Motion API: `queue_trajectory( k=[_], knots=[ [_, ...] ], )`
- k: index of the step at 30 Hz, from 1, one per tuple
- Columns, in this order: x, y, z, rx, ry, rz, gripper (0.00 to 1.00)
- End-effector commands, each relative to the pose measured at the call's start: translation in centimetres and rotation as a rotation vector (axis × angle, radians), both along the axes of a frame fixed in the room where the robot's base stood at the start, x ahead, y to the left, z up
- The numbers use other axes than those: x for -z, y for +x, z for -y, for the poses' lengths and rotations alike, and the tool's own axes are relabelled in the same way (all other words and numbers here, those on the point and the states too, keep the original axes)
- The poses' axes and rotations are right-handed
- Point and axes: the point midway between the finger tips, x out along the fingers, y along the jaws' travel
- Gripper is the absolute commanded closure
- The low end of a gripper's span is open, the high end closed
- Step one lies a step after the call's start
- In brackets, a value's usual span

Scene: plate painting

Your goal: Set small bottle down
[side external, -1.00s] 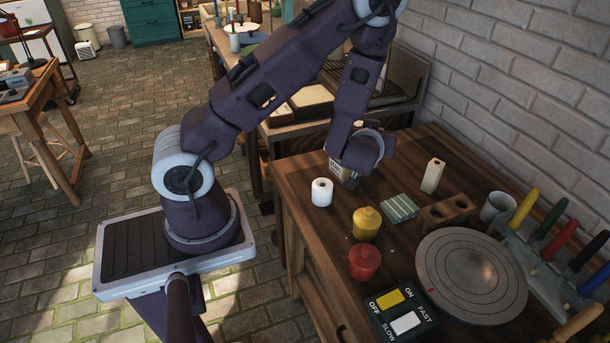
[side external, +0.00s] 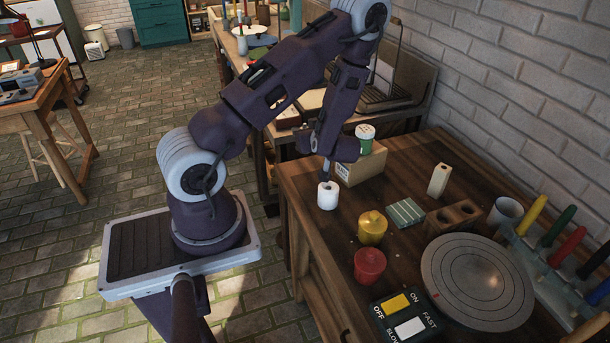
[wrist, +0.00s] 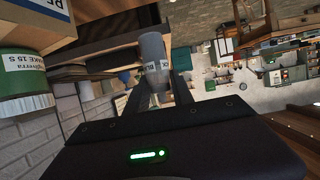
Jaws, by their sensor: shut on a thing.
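A small grey bottle (wrist: 152,50) with a white label starting "BL" is between the fingers of my gripper (wrist: 157,92) in the wrist view. My gripper is shut on it.
A green jar (side external: 365,139) with a white lid stands on the cardboard box (side external: 360,168), close to my wrist. Bare wood shows behind the box.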

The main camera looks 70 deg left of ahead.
Motion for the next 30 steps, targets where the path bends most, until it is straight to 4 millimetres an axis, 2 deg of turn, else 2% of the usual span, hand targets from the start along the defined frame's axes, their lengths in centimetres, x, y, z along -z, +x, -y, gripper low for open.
queue_trajectory(
  k=[3,12,15,25,26,28,30],
  knots=[
    [3.1,-0.1,0.0,-0.001,-0.003,-0.006,1.00],
    [8.6,-0.1,0.0,-0.001,-0.003,-0.004,1.00],
    [9.3,0.0,0.1,0.000,-0.001,-0.001,1.00],
    [9.6,0.0,0.1,0.002,-0.001,-0.001,1.00],
    [9.6,0.0,0.0,0.001,-0.002,-0.002,0.66],
    [9.6,0.0,0.0,0.000,-0.002,-0.001,0.52],
    [9.6,0.0,0.0,0.000,-0.002,-0.001,0.50]
  ],
)
